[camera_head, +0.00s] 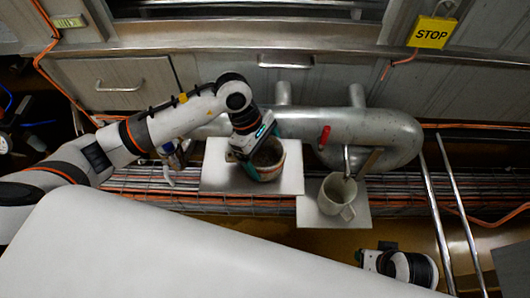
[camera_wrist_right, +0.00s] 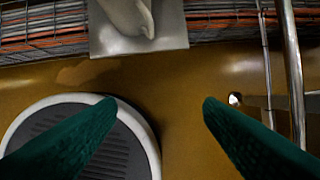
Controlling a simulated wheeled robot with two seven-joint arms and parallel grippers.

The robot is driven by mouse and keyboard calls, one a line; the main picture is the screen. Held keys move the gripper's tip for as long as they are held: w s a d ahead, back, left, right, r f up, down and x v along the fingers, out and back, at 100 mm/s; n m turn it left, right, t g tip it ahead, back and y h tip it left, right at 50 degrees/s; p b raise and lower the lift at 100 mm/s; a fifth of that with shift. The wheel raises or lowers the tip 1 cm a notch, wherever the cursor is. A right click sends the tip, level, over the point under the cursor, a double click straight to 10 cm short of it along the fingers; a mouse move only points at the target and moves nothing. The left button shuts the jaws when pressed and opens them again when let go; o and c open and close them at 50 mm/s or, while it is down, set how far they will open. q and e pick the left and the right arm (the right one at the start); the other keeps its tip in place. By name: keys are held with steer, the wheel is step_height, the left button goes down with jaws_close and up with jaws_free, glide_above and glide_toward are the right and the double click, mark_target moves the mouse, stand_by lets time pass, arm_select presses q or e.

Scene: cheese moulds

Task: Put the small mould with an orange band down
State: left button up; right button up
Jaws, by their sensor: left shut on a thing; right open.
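My left gripper (camera_head: 254,142) is shut on the small mould with an orange band (camera_head: 270,172), a pale, open-topped cup with a dark inside. The mould is upright at the right part of a square metal plate (camera_head: 222,178). From this angle I cannot tell whether its base touches the plate or is slightly above it. The gripper covers its left and back side. My right gripper (camera_wrist_right: 158,106) is open and empty in the right wrist view, with its two green fingers wide apart over the brown floor.
A white mug-like vessel with a handle (camera_head: 337,194) stands on a second metal plate (camera_head: 358,213) to the right. A big metal pipe with a red-handled valve (camera_head: 323,138) runs behind. Cable trays (camera_head: 155,184) lie around the plates. Metal rails (camera_head: 440,215) rise at right.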

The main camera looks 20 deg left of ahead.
steer(key=shift+r, duration=0.1)
arm_select(q)
steer(key=o, duration=0.8)
steer(key=shift+c, duration=0.2)
arm_select(e)
steer(key=shift+r, duration=0.15)
arm_select(q)
steer(key=shift+r, duration=0.15)
steer(key=p+v, duration=0.1)
steer(key=v, duration=1.1)
steer(key=shift+p, duration=0.35)
arm_select(e)
step_height(320, 180, down, 6)
steer(key=shift+w, duration=0.15)
steer(key=shift+a, duration=0.1)
